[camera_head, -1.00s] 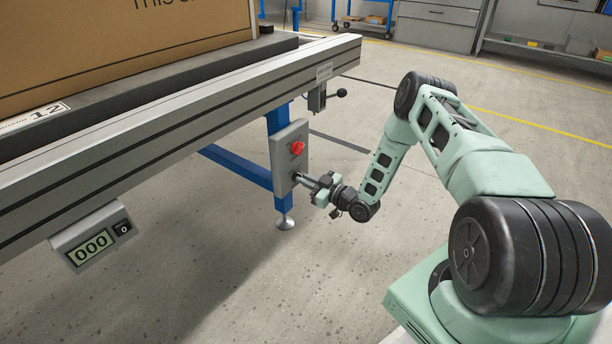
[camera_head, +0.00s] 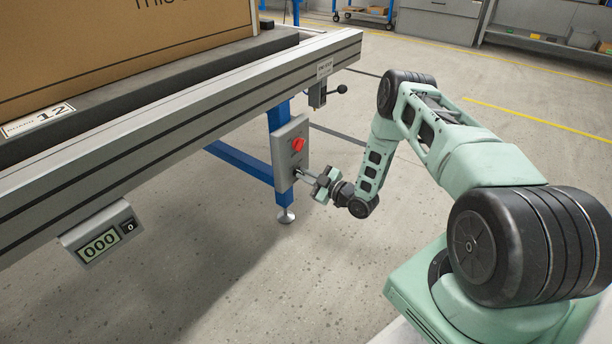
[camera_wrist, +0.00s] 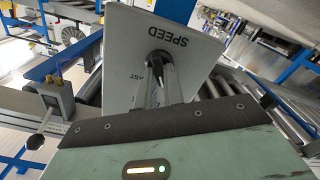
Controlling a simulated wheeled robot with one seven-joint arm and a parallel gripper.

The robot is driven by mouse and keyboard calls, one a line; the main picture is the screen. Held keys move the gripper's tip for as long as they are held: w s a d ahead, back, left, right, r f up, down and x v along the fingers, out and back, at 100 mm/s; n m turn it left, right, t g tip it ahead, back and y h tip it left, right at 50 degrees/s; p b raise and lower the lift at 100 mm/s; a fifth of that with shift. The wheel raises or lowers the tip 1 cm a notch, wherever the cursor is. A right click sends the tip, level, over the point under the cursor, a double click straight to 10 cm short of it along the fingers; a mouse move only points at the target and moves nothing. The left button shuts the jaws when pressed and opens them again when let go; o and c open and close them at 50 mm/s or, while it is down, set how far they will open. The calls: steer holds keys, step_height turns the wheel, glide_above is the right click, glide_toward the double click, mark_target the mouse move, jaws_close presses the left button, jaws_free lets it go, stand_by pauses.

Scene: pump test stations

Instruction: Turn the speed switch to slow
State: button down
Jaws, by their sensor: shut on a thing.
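The grey control box (camera_head: 290,155) hangs under the conveyor's side rail and carries a red knob (camera_head: 298,144) above a lower switch. In the wrist view its panel (camera_wrist: 188,48) is marked SPEED, with part of the word FAST showing to the left. The black speed switch (camera_wrist: 160,66) sits between the fingers of my gripper (camera_wrist: 157,80). My gripper also shows in the head view (camera_head: 302,176), at the lower part of the box, and it is shut on the switch. Any other mark around the switch is hidden behind the fingers.
A display reading 000 (camera_head: 100,245) hangs from the rail at the left. A small box with a ball-ended lever (camera_head: 341,90) hangs further along the rail. A large carton (camera_head: 130,50) sits on the conveyor. The floor between the conveyor and my base is clear.

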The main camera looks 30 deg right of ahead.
steer(key=shift+s+f, duration=0.1)
steer(key=c, duration=1.5)
jaws_free()
steer(key=p+v, duration=0.6)
steer(key=v, duration=1.1)
steer(key=shift+s, duration=0.2)
steer(key=shift+d, duration=0.15)
